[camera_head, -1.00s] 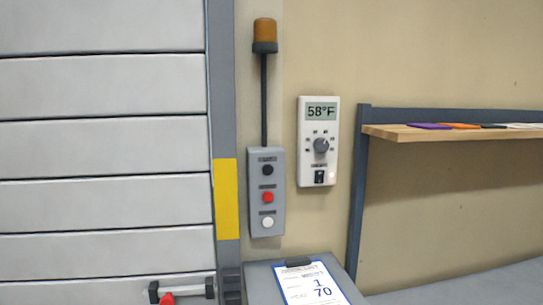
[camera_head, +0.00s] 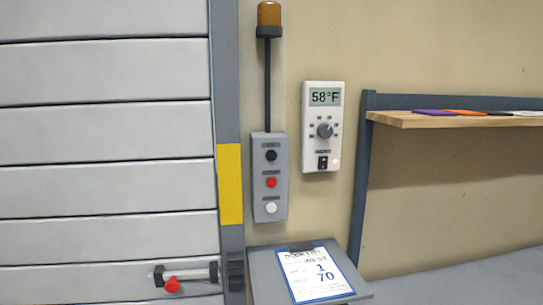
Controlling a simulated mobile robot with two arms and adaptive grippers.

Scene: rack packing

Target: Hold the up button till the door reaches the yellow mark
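The control box (camera_head: 283,178) is grey and fixed to the wall, with a black button (camera_head: 271,156) on top, a red button (camera_head: 271,183) in the middle and a white button (camera_head: 271,208) at the bottom. Their labels are too small to read. The door (camera_head: 100,130) is grey and panelled, at the left, and looks lowered; its bottom edge is out of view. The yellow mark (camera_head: 230,185) is on the door frame, left of the box. A handle with a red knob (camera_head: 172,285) is low on the door. Neither gripper is in view.
An amber lamp (camera_head: 269,14) stands on a pole above the box. A thermostat (camera_head: 322,125) reading 58°F is to the right. A clipboard (camera_head: 316,272) lies on a grey stand below. A wooden shelf (camera_head: 450,121) with flat coloured items juts out at the right.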

